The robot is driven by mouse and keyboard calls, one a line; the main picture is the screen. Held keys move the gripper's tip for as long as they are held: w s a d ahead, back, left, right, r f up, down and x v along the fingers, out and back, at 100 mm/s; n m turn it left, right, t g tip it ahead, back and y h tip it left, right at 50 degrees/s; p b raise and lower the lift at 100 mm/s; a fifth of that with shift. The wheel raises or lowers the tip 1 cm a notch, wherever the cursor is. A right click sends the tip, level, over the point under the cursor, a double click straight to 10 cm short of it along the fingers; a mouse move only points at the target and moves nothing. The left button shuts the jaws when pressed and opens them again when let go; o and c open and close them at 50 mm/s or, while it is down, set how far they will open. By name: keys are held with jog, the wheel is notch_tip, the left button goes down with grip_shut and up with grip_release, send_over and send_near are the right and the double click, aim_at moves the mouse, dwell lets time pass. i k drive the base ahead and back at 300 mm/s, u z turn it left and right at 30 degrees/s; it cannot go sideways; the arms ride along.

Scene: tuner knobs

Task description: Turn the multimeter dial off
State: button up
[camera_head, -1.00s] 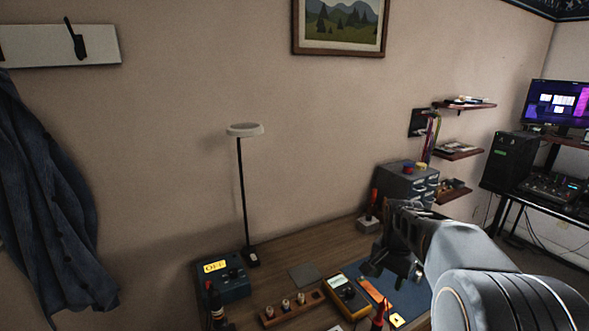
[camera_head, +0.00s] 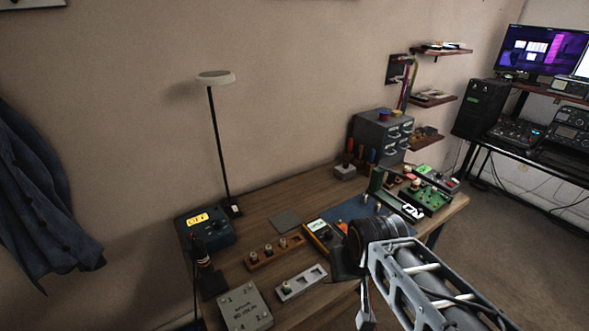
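The multimeter (camera_head: 319,234), a small orange-yellow unit with a pale screen, lies near the middle of the workbench. Its right and lower part is hidden behind my arm, and I cannot make out its dial. The dark end of my arm, with my gripper (camera_head: 346,262), is just right of and in front of the multimeter in the picture. I cannot make out the fingertips, nor whether they touch anything.
A blue box with a yellow OFF display (camera_head: 207,226) stands at the bench's left end, beside a tall lamp (camera_head: 218,140). A wooden knob strip (camera_head: 262,257), a light knob strip (camera_head: 301,284) and a grey box (camera_head: 245,307) lie in front. A green circuit board (camera_head: 428,198) lies at right.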

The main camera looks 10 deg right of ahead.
aim_at(329, 234)
jog(key=u, duration=0.55)
jog(key=k, duration=1.3)
jog(key=z, duration=0.1)
jog(key=i, duration=0.55)
jog(key=z, duration=0.6)
jog(key=i, duration=1.05)
jog(key=u, duration=0.35)
